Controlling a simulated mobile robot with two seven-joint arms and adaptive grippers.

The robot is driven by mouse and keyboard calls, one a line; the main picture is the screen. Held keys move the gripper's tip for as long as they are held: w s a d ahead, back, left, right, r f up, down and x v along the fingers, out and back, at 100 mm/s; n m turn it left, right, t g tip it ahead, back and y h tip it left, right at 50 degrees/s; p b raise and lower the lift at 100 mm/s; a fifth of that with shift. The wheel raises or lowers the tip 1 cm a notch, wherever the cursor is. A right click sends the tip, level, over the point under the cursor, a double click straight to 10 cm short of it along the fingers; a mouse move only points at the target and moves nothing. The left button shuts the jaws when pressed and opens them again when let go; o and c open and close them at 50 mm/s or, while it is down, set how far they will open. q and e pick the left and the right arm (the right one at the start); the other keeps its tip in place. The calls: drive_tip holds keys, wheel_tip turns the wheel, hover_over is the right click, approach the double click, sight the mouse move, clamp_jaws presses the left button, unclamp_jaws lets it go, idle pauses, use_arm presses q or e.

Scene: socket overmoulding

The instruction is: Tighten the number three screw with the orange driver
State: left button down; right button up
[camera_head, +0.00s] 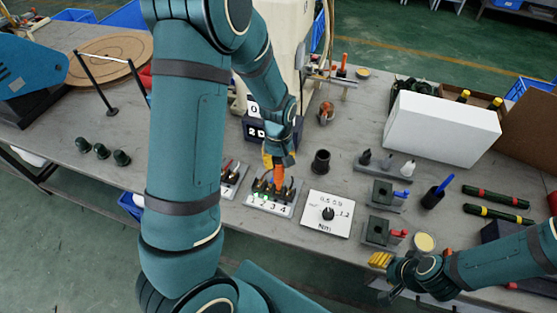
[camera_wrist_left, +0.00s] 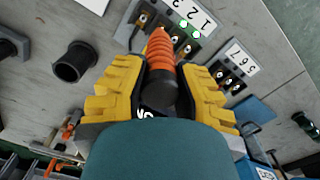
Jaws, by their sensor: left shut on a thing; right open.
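My left gripper (camera_head: 272,160) is shut on the orange driver (camera_head: 279,176), above the numbered screw block (camera_head: 284,211). The driver points at the screw block (camera_wrist_left: 207,22), which carries large numbers and two lit green marks. The driver's tip is hard to see, so I cannot tell whether it sits in the number three screw. My right gripper (camera_head: 380,260) is open at the table's front edge, away from the block.
A white dial panel (camera_head: 327,214) lies right of the block, with a black cup (camera_head: 320,162) behind it. A second numbered block (camera_wrist_left: 235,69) lies beside the first. Fixtures with blue (camera_head: 401,195) and red levers (camera_head: 397,235) stand further right. A white box (camera_head: 443,128) is at the back right.

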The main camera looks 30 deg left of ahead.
use_arm(q)
drive_tip(key=shift+f+b, duration=0.3)
drive_tip(key=shift+f, duration=0.15)
idle(0.5)
drive_tip(key=shift+f, duration=0.1)
idle(1.8)
drive_tip(key=shift+r+p, duration=2.25)
drive_tip(key=shift+r, duration=0.3)
